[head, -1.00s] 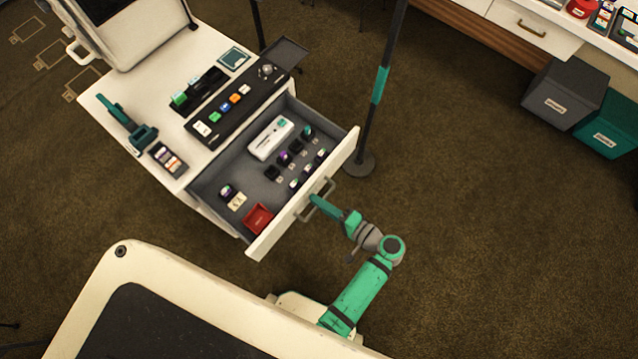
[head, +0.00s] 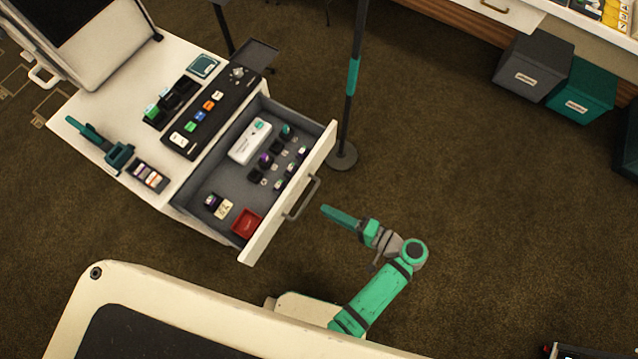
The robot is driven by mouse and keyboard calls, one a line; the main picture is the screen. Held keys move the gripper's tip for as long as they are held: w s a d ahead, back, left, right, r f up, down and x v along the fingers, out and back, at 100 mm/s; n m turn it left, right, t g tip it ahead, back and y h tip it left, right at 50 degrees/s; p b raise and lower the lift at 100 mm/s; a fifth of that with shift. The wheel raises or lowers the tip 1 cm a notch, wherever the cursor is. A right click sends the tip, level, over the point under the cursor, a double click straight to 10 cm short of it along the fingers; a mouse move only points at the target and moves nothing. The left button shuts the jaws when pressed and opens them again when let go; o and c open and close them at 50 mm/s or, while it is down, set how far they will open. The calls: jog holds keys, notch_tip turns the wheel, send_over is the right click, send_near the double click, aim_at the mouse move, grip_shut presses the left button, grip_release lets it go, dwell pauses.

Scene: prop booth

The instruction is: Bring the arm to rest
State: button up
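My arm is green and grey and reaches out from my base at the bottom of the head view. My gripper (head: 338,214) is at its end, to the right of the open drawer (head: 262,244). It points up and left toward the drawer's handle (head: 302,198), with a gap of floor between them. The fingers show only as one green shape, so I cannot tell whether they are apart. Nothing is seen held in them.
The drawer holds a white box (head: 250,141), a red tray (head: 246,223) and several small items. A dark pole (head: 349,110) on a round base stands behind it. Grey (head: 534,68) and teal (head: 580,90) bins stand at upper right. The floor right of my arm is mostly clear.

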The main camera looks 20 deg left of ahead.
jog(key=shift+v, duration=0.85)
jog(key=shift+f, duration=0.1)
jog(key=s+f+m+t+h, duration=0.25)
jog(key=s+f+h, duration=0.35)
jog(key=f, duration=0.4)
jog(key=s+d+r+t+h, duration=0.1)
jog(key=s+d+h, duration=0.3)
jog(key=s+h, duration=0.15)
notch_tip(320, 180, up, 27)
jog(key=s+a+n+t+h, duration=0.1)
jog(key=s+n+t+h, duration=0.2)
jog(key=n+t, duration=0.2)
jog(key=t, duration=0.3)
jog(key=shift+a+f, duration=0.25)
jog(key=shift+a, duration=0.1)
